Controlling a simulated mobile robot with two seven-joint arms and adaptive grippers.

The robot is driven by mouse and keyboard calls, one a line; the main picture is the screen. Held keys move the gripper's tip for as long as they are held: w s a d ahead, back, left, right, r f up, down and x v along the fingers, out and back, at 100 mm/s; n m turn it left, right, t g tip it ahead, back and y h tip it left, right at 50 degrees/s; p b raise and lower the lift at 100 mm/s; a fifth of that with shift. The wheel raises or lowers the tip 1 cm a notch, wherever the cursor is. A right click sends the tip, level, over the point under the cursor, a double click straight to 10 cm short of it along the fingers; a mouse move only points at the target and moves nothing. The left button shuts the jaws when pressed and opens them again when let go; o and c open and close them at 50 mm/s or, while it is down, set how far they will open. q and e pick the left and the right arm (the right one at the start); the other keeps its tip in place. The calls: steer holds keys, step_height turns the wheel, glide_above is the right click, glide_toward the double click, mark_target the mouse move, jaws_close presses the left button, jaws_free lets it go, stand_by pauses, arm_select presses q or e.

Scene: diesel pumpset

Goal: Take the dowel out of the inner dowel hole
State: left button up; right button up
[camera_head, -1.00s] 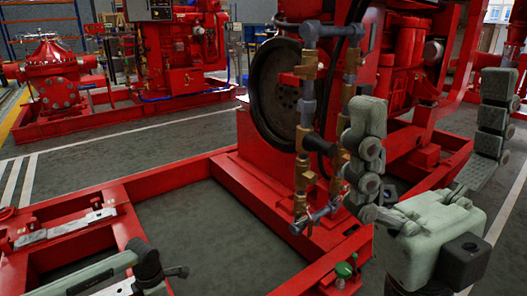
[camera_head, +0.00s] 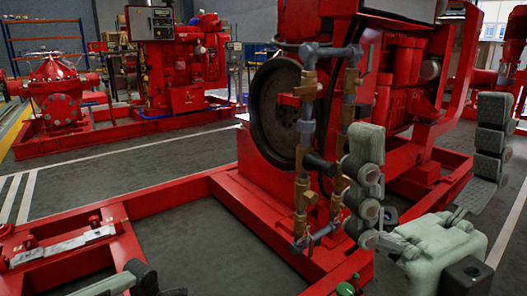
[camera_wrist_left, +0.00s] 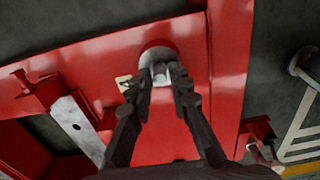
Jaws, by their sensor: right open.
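In the left wrist view, a pale grey cylindrical piece (camera_wrist_left: 160,69), which looks like the dowel, sits in a rounded grey recess on the red frame (camera_wrist_left: 110,60). My left gripper (camera_wrist_left: 163,84) has its two dark fingers spread, the tips close to the near side of this piece. Whether they touch it I cannot tell. In the head view my left gripper shows only as a dark part at the bottom left edge, mostly cut off. My right gripper (camera_head: 428,130) is open and empty, its two green-grey segmented fingers wide apart in front of the red engine.
A pale metal bar (camera_head: 65,246) lies on the red base frame (camera_head: 165,188). Upright brass and grey pipes (camera_head: 304,140) stand beside the dark flywheel (camera_head: 275,100), close to my right gripper. A red pump (camera_head: 60,98) stands farther back. Grey floor (camera_head: 205,245) is clear inside the frame.

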arm_select(q)
jaws_close()
steer(key=shift+r+p, duration=1.3)
steer(key=shift+r, duration=0.3)
stand_by(0.5)
steer(key=shift+r+p, duration=1.95)
steer(key=shift+r, duration=0.45)
